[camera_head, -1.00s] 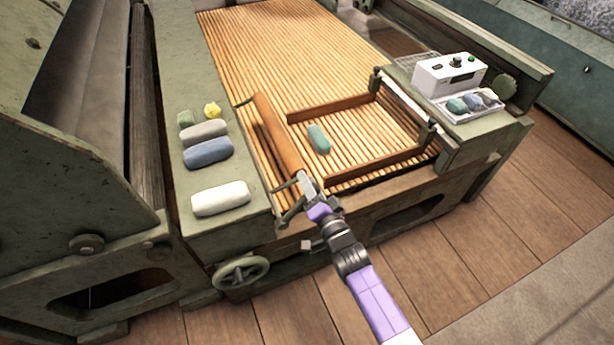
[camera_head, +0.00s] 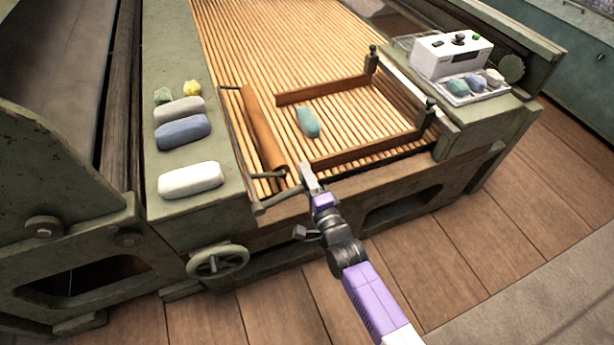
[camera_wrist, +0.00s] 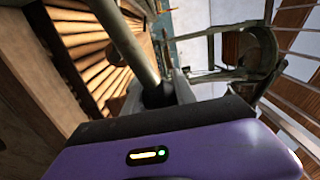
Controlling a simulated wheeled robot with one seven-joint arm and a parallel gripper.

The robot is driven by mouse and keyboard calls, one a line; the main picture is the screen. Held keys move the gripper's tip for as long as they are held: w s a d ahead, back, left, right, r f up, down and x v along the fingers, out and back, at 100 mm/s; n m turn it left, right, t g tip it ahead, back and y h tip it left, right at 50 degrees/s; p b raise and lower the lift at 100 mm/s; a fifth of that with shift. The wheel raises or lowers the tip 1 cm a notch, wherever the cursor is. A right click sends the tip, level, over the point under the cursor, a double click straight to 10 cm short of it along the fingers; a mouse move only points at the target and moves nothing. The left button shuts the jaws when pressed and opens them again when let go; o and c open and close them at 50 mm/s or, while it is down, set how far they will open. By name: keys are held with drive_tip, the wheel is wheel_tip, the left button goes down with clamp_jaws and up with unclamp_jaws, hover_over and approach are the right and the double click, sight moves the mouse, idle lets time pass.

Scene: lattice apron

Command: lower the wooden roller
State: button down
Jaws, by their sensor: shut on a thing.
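The wooden roller (camera_head: 263,130), a brown cylinder, lies along the left side of the slatted bed (camera_head: 290,45), close to or on the slats; contact is unclear. A metal lever (camera_head: 277,199) runs near its front end toward my gripper (camera_head: 309,178). My gripper is just right of the roller's front end and appears shut on the metal lever. In the wrist view a grey rod (camera_wrist: 125,38) runs down to the dark front of my gripper; the fingertips are mostly hidden.
A wooden frame (camera_head: 365,148) and a teal piece (camera_head: 307,122) lie right of the roller. Several coloured lumps, including a white one (camera_head: 191,180), rest on the left ledge. A white control box (camera_head: 450,55) stands right. A handwheel (camera_head: 218,262) is below.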

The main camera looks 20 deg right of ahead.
drive_tip(key=shift+s+d+f, duration=0.1)
drive_tip(key=shift+f, duration=0.2)
drive_tip(key=c, duration=1.2)
unclamp_jaws()
drive_tip(key=shift+o, duration=1)
drive_tip(key=shift+r, duration=0.1)
drive_tip(key=s, duration=0.7)
drive_tip(key=shift+s+p, duration=0.35)
